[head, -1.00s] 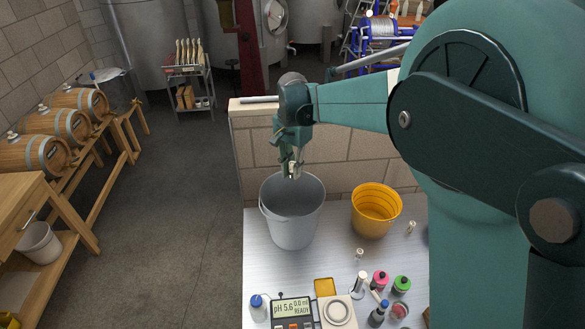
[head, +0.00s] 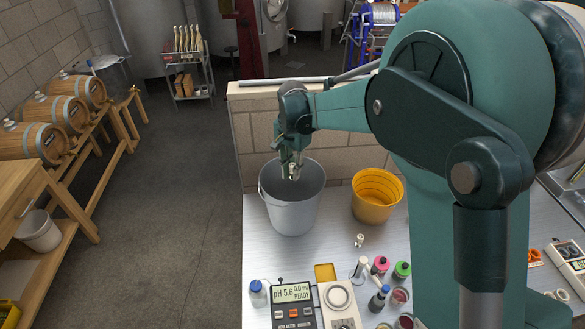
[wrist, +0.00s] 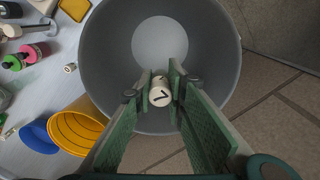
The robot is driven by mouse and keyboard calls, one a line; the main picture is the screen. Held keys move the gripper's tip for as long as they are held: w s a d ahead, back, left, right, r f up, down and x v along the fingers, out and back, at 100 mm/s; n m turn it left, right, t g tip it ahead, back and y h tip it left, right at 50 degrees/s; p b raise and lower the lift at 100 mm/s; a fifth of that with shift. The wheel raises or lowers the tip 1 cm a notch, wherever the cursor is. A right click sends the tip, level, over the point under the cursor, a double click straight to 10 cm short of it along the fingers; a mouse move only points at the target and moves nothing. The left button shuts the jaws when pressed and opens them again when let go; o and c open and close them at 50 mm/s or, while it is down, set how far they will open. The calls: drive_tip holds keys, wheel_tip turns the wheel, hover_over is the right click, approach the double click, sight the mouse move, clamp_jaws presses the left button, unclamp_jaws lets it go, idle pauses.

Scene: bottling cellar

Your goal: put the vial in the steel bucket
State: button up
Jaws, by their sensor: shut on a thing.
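The steel bucket (head: 290,213) is a grey, open pail at the back left of the bench. Its rim and inside also show in the wrist view (wrist: 103,55), and the part of it I can see is empty. My gripper (head: 292,173) points down over its opening. In the wrist view my gripper (wrist: 162,95) is shut on the vial (wrist: 162,96), whose pale cap carries a dark mark like a 7. The vial shows over the bucket's near part, inside the rim in the picture. Its lower body is hidden, and its height against the rim is unclear.
A yellow bucket (head: 377,196) stands right of the steel one. A similar small vial (head: 360,240) stands on the bench before them. A pH meter (head: 293,304), a scale (head: 337,297) and several bottles fill the front. A low block wall (head: 330,150) stands behind.

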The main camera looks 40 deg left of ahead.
sight(293, 165)
drive_tip(key=shift+f, duration=0.65)
drive_tip(key=o, duration=0.9)
drive_tip(key=shift+r, duration=0.1)
drive_tip(key=shift+r+p, duration=0.8)
drive_tip(key=shift+r, duration=2.6)
drive_tip(key=shift+d, duration=0.15)
